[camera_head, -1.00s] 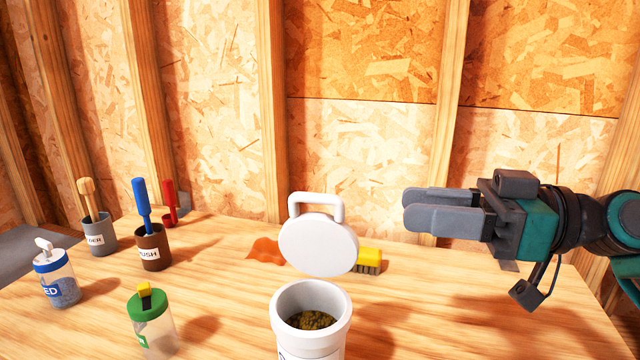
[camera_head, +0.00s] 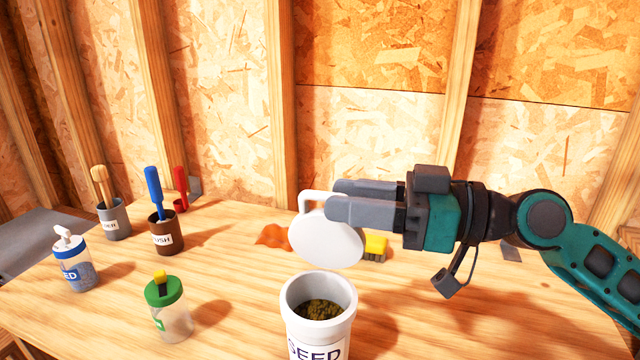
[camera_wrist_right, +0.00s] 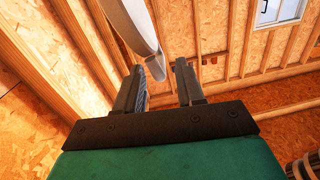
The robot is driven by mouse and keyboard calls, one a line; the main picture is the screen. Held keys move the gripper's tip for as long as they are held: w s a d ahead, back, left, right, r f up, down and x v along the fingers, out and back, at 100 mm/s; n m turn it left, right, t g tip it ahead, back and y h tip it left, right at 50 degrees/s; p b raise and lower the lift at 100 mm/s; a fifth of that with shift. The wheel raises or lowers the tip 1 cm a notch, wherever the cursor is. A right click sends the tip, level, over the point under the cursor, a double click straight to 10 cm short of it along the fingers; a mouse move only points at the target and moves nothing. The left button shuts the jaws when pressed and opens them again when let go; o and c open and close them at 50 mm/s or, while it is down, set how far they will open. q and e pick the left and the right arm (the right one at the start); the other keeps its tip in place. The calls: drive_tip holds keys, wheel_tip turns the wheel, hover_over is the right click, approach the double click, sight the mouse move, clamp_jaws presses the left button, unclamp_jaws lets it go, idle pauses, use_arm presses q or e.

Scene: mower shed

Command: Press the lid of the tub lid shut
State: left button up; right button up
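The white tub (camera_head: 318,330), marked SEED, stands at the front middle of the bench with its mouth open and dark contents showing. Its round white lid (camera_head: 322,242) is tilted up above the back rim, with a loop handle (camera_head: 312,196) on its far side. My right gripper (camera_head: 332,200) is at the lid's upper right, its near finger covering part of the lid and handle. The right wrist view shows a gap between the fingers, with the white lid (camera_wrist_right: 130,22) just beyond the left fingertip. Contact cannot be told. My left gripper is not in view.
A green-lidded jar (camera_head: 170,312), a blue-lidded jar (camera_head: 76,265), a brown cup (camera_head: 166,236) and a grey cup (camera_head: 115,222) stand to the left. A yellow brush (camera_head: 375,247) and an orange cloth (camera_head: 272,236) lie behind the lid. The bench right of the tub is clear.

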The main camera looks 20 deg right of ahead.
sight(320, 192)
drive_tip(key=shift+p+x, duration=0.85)
drive_tip(key=shift+x, duration=1.15)
clamp_jaws()
